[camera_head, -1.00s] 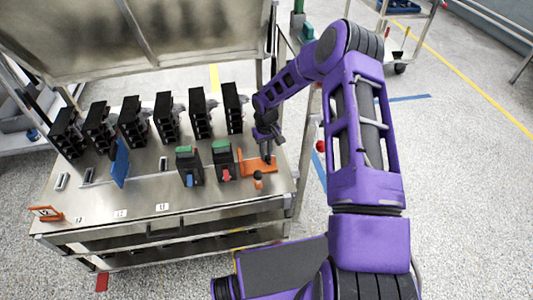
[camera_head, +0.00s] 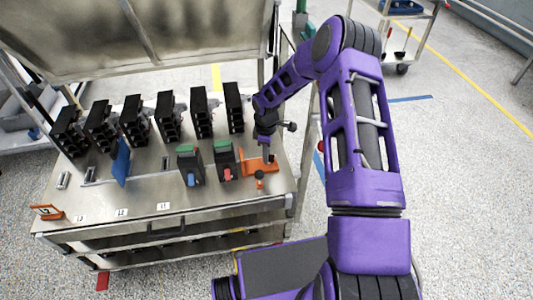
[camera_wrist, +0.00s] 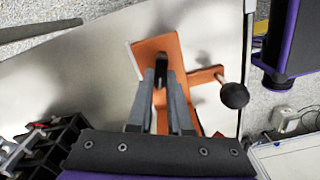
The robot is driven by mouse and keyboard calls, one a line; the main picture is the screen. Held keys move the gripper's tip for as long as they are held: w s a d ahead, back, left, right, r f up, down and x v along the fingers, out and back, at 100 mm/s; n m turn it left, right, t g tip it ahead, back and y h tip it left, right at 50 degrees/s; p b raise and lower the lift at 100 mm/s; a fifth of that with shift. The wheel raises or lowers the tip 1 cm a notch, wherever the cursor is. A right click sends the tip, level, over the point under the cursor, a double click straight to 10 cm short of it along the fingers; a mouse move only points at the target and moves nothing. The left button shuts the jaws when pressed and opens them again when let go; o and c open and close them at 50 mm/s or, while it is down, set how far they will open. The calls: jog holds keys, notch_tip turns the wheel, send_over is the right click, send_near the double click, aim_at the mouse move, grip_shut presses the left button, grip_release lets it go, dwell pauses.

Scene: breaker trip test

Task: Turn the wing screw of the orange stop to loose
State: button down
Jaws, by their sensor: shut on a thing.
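The orange stop (camera_head: 252,167) sits at the right end of the metal bench top, and its flat plate fills the middle of the wrist view (camera_wrist: 151,53). An orange arm with a round black knob (camera_wrist: 233,95) sticks out from it to the right in that view. My gripper (camera_head: 266,160) points down over the stop. In the wrist view my gripper (camera_wrist: 163,78) is shut on a small dark part standing up from the stop, which looks like the wing screw (camera_wrist: 161,66). The fingers hide most of the screw, so its turn position cannot be told.
Two dark breakers with green tops, one with a blue lever (camera_head: 191,180) and one with a red lever (camera_head: 227,174), stand left of the stop. A row of black units (camera_head: 168,117) lines the back. A blue plate (camera_head: 120,162) stands upright. The front strip is mostly clear.

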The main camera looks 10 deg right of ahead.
jog(key=n, duration=0.5)
jog(key=shift+s, duration=0.2)
jog(key=n, duration=0.3)
jog(key=n+p, duration=0.1)
jog(key=n, duration=0.2)
jog(key=shift+s+d+r, duration=0.1)
jog(key=shift+s, duration=0.05)
jog(key=n, duration=0.3)
jog(key=n+p, duration=0.1)
jog(key=n, duration=0.2)
jog(key=shift+s+d, duration=0.15)
jog(key=n+p, duration=0.1)
jog(key=n, duration=0.4)
jog(key=shift+d, duration=0.15)
jog(key=c, duration=0.8)
grip_release()
jog(key=shift+c, duration=0.2)
